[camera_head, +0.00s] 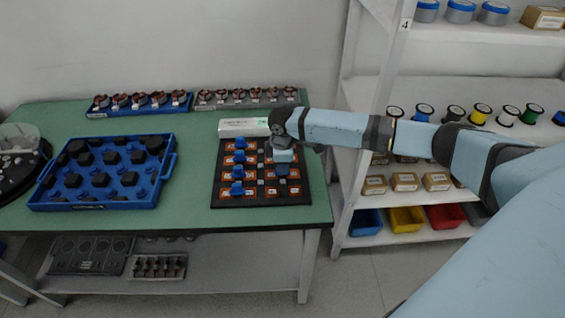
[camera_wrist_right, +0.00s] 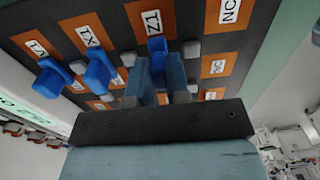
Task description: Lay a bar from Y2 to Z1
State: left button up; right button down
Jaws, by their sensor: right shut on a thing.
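The black terminal board (camera_head: 217,190) with orange plates lies on the right part of the green table. My right gripper (camera_head: 283,163) is over its right half, fingers pointing down. In the right wrist view its fingers (camera_wrist_right: 160,78) are shut on a blue bar (camera_wrist_right: 157,47), beside the plate labelled Z1 (camera_wrist_right: 152,22). The fingers hide most of this bar, and I cannot tell whether it touches the board. Other blue bars (camera_wrist_right: 100,72) stand beside it on the board. The Y2 label is not readable. My left gripper is not in view.
A blue tray (camera_head: 168,172) with dark and blue parts stands on the left of the table. Racks of small coils (camera_head: 245,98) line the back edge, and a white box (camera_head: 243,127) lies behind the board. A shelf unit (camera_head: 345,190) stands close on the right.

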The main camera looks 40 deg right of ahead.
jog(key=c, duration=1)
grip_release()
notch_tip(320, 180, up, 14)
jog(key=shift+f, duration=0.1)
